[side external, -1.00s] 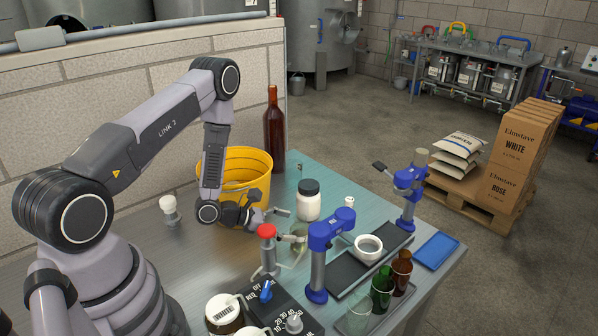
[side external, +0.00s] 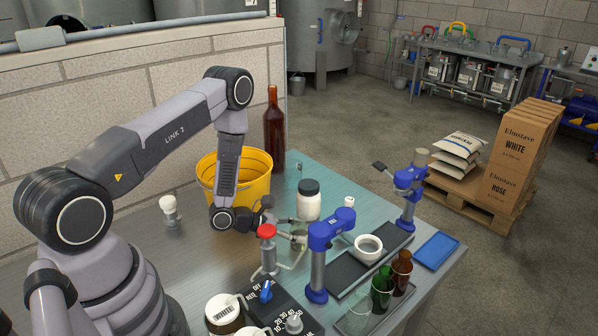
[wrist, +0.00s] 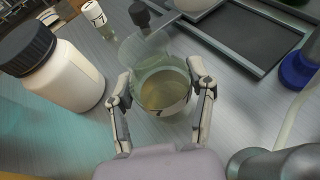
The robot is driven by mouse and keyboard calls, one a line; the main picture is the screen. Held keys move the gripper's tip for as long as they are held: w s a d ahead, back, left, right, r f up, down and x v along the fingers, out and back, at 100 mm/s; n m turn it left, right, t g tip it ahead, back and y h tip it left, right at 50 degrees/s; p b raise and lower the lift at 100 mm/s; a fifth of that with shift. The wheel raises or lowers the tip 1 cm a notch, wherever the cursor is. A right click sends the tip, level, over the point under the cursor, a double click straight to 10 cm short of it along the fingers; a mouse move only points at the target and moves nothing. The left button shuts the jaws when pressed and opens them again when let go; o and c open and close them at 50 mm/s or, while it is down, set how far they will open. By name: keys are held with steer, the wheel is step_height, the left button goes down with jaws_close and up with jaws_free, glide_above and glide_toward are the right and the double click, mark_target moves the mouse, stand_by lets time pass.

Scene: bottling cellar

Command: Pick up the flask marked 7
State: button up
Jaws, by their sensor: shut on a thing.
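The glass flask (wrist: 160,92) stands between my fingers in the wrist view, with yellowish liquid in it. A dark mark shows on its lower right side, but I cannot read it fully. My gripper (wrist: 161,84) is shut on the flask, one finger on each side. In the side view my gripper (side external: 290,228) is low over the bench, behind the red-topped stand, and the flask (side external: 299,243) is partly hidden by the fingers and stand.
A white jar with a black lid (side external: 308,200) stands close behind my gripper, and a small white-capped vial (wrist: 94,14) is near it. A yellow bucket (side external: 258,165) is to the left. A blue clamp stand (side external: 318,270) and dark tray (side external: 350,272) are to the right.

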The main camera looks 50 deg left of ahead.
steer(key=shift+c, duration=0.7)
steer(key=shift+r, duration=0.1)
